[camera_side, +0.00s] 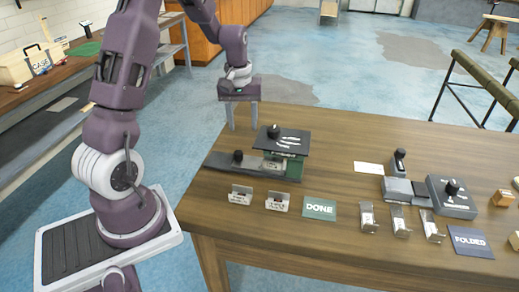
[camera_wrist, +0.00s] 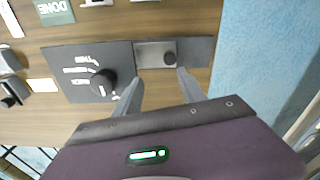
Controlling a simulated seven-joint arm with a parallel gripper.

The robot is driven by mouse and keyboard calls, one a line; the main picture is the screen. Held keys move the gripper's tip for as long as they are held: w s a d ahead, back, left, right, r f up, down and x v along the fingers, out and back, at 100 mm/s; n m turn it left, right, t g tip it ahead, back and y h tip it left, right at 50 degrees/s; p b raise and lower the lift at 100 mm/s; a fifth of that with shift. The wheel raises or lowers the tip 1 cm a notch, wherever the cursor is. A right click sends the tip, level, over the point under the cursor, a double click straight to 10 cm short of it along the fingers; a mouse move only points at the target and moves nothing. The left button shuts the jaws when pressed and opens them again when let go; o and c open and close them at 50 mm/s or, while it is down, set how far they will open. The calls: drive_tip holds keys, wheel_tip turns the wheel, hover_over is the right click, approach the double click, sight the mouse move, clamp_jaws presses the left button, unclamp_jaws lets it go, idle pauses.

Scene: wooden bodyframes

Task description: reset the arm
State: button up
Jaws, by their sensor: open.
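My gripper (camera_side: 243,125) is open and empty, with its two fingers pointing down near the left part of the wooden table (camera_side: 330,138), beside a dark panel (camera_side: 268,145). The panel has a black knob and white markings. It also shows in the wrist view (camera_wrist: 90,50), with my fingertips (camera_wrist: 159,77) near its right edge. A long dark base (camera_side: 222,162) with a small black knob (camera_side: 238,156) lies by the panel.
Two small metal pieces (camera_side: 277,202) and a green DONE card (camera_side: 320,209) lie at the front. Several bent metal pieces (camera_side: 401,222), a dark FOLDED card (camera_side: 470,241) and a grey box with a knob (camera_side: 452,200) stand to the right. The table's back middle is clear.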

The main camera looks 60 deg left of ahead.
drive_tip(key=s+d+r+m+t, duration=0.1)
drive_tip(key=s+d+r+m, duration=0.25)
drive_tip(key=d+r, duration=0.4)
drive_tip(key=s+d+r+m+t, duration=0.2)
drive_tip(key=s+d+r, duration=0.2)
drive_tip(key=d+r, duration=0.35)
drive_tip(key=s+d+m+t, duration=0.1)
drive_tip(key=s+d+m, duration=0.1)
drive_tip(key=s, duration=0.4)
drive_tip(key=s+d+r+m+t, duration=0.1)
drive_tip(key=s+d+m, duration=0.2)
drive_tip(key=s+d, duration=0.2)
drive_tip(key=shift+s+d+r, duration=0.15)
drive_tip(key=shift+s, duration=0.45)
